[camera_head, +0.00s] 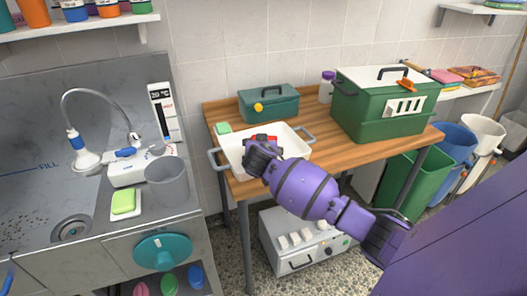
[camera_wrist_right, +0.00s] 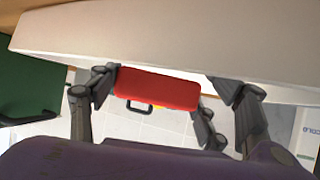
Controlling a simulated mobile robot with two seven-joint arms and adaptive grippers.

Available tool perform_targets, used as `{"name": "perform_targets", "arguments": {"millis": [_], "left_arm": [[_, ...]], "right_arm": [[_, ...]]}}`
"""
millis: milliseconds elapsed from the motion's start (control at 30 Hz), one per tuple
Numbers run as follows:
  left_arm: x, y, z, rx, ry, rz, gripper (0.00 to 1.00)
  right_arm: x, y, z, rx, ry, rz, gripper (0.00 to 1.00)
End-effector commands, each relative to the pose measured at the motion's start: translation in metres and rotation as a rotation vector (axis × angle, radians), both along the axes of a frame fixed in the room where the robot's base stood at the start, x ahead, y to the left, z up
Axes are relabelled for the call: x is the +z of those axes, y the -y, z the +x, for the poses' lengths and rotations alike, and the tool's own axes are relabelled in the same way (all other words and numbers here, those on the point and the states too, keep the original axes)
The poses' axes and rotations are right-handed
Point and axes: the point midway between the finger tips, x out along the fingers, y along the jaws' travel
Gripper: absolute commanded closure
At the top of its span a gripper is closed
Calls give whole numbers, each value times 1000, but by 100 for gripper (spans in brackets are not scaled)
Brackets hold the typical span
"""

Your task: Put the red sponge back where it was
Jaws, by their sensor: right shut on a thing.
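The red sponge (camera_head: 264,138) shows as a small red patch at the white tub (camera_head: 302,151) on the wooden table. My right gripper (camera_head: 262,149) is over the tub and shut on the sponge, covering part of it. In the right wrist view the red sponge (camera_wrist_right: 157,90) lies between the fingers of the gripper (camera_wrist_right: 160,98), with a pale wall close beside it. I cannot tell whether the sponge touches the tub. My left gripper is not in view.
A green sponge (camera_head: 223,128) lies on the table left of the tub; another green sponge (camera_head: 123,202) lies on a small dish by the sink. A teal box (camera_head: 270,106) stands behind the tub, and a large green carrier (camera_head: 372,118) to its right. Bare wood (camera_head: 325,128) lies between.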

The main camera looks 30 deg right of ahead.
Motion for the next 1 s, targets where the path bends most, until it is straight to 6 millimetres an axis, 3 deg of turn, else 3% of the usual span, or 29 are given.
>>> {"name": "perform_targets", "arguments": {"millis": [700, 733, 867, 1000], "left_arm": [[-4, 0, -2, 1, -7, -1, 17], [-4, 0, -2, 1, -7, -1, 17], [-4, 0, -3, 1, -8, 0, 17], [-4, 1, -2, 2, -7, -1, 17]], "right_arm": [[-26, 1, -6, -4, -25, 3, 54], [-26, 0, -6, -4, -27, 2, 27], [-28, -1, -7, -3, -30, 4, 10], [-29, -1, -7, -3, -30, 4, 10]]}}
